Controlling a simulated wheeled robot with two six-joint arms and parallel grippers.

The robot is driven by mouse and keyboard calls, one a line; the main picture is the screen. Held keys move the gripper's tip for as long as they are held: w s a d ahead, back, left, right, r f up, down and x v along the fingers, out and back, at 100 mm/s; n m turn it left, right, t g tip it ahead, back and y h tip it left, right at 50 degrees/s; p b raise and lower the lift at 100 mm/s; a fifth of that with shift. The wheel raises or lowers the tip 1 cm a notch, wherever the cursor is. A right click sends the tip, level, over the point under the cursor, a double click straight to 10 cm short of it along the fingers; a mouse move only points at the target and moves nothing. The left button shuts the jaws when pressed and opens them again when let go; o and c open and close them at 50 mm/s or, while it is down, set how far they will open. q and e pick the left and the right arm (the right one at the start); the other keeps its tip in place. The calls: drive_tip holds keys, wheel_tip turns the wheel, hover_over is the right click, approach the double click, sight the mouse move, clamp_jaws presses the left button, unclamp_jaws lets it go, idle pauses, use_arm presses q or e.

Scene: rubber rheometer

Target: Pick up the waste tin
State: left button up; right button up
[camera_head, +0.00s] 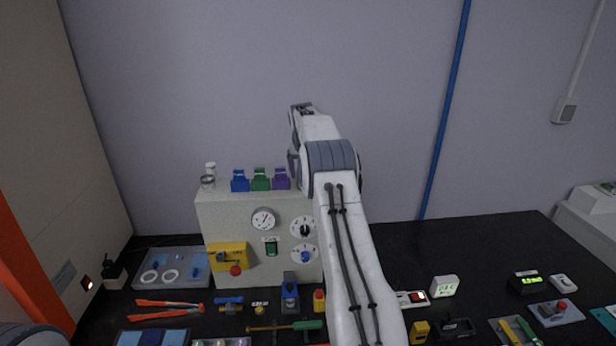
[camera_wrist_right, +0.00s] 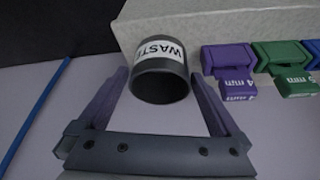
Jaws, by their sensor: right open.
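The waste tin (camera_wrist_right: 160,80) is a dark grey cylinder with a white band lettered WASTE, upside down in the right wrist view. It stands by the pale top of the machine, beside the purple clip. In the head view I cannot see it; my right arm covers that part of the machine top. My right gripper (camera_wrist_right: 158,82) is open, with one finger on each side of the tin in the wrist view. I see no clear contact. In the head view the right gripper (camera_head: 301,108) is above the machine. My left gripper is out of view.
The machine (camera_head: 225,220) carries blue (camera_head: 240,182), green (camera_head: 260,180) and purple (camera_head: 281,180) clips and a small glass jar (camera_head: 208,182) on top. The black bench (camera_head: 480,240) holds a tray (camera_head: 170,285), pliers and tools in front. Space above the machine is free.

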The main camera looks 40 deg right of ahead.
drive_tip(key=shift+x, duration=1.15)
drive_tip(key=c, duration=1.2)
drive_tip(key=shift+o, duration=0.2)
drive_tip(key=shift+r, duration=0.15)
